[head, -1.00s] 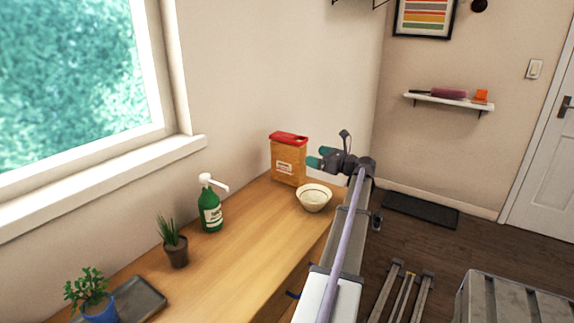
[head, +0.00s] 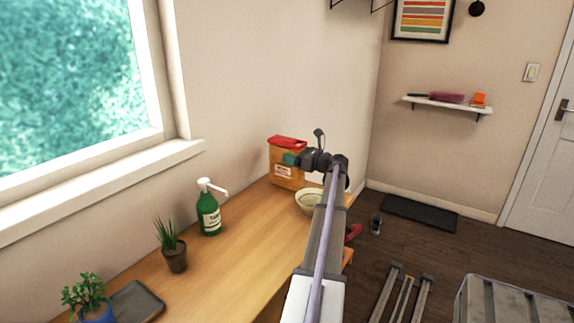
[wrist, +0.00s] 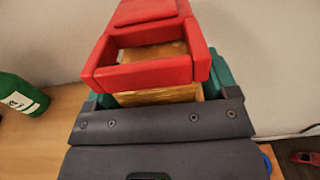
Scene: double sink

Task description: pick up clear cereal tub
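The clear cereal tub (head: 286,181) has a red lid and orange-brown contents. It stands upright on the wooden counter near the wall. In the wrist view the tub (wrist: 160,97) is close in front, its red lid filling the top middle. My gripper (head: 290,159) has green fingertips and is at the tub's upper right side in the head view. In the wrist view the green fingers show on both sides of the tub, with a small gap at the left; the gripper is open. The dark gripper body hides the tub's lower part.
A pale bowl (head: 308,203) stands just in front of the tub, partly behind my arm. A green pump bottle (head: 209,215), a potted plant (head: 173,249), a grey tray (head: 138,303) and a blue-potted plant (head: 92,305) stand nearer. The middle of the counter (head: 235,255) is clear.

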